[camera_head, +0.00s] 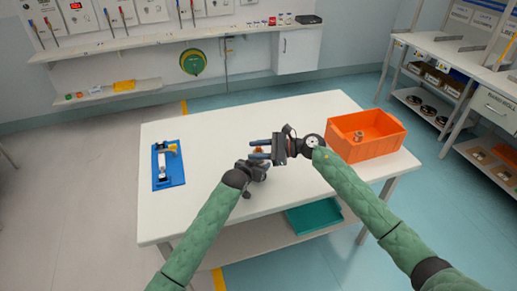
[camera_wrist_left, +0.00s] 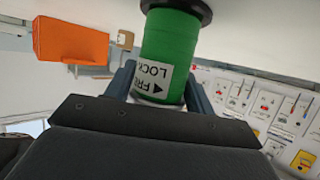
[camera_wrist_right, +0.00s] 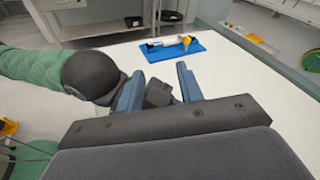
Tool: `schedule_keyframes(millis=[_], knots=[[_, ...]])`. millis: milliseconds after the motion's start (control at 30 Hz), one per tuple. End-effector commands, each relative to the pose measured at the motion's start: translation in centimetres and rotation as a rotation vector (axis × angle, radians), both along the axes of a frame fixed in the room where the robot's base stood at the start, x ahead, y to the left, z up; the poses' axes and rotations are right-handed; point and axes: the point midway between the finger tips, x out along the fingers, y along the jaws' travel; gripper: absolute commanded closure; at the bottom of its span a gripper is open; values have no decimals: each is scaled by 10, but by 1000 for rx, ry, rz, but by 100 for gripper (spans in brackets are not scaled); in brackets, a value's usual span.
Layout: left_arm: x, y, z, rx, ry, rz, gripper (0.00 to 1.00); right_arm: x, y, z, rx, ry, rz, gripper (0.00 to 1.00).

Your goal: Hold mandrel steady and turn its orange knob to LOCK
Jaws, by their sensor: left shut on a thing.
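The green mandrel (camera_wrist_left: 170,50) stands out in the left wrist view, with a black flange at one end and a white label (camera_wrist_left: 152,77) reading LOCK and part of FREE. My left gripper (camera_wrist_left: 160,85) is shut around it; it also shows in the head view (camera_head: 255,165), where the mandrel is mostly hidden. My right gripper (camera_head: 260,149) is close above the left one, its blue fingers apart. A small orange spot (camera_head: 258,149), seemingly the knob, shows between those fingers. In the right wrist view, the open fingers (camera_wrist_right: 158,88) have a dark part between them; no knob shows there.
A blue plate (camera_head: 160,181) with a pale roller and a yellow part lies at the table's left. An orange bin (camera_head: 378,150) holding a small spool (camera_head: 358,136) stands at the right. The white table (camera_head: 200,137) is otherwise clear. A teal tray (camera_head: 310,220) sits on the lower shelf.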

Motion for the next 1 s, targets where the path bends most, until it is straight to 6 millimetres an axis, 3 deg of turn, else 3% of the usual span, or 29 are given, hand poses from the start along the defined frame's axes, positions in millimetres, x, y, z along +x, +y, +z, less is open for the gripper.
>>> schedule_keyframes(millis=[300, 533, 767, 1000], knots=[[0, 0, 0, 0, 0, 0, 76, 1, -71, -27, 188, 152, -227, 63], [0, 0, 0, 0, 0, 0, 76, 1, -105, -38, 262, 211, -325, 63], [0, 0, 0, 0, 0, 0, 76, 5, -105, -40, 279, 222, -346, 63], [0, 0, 0, 0, 0, 0, 76, 21, -72, -40, 278, 222, -346, 63]])
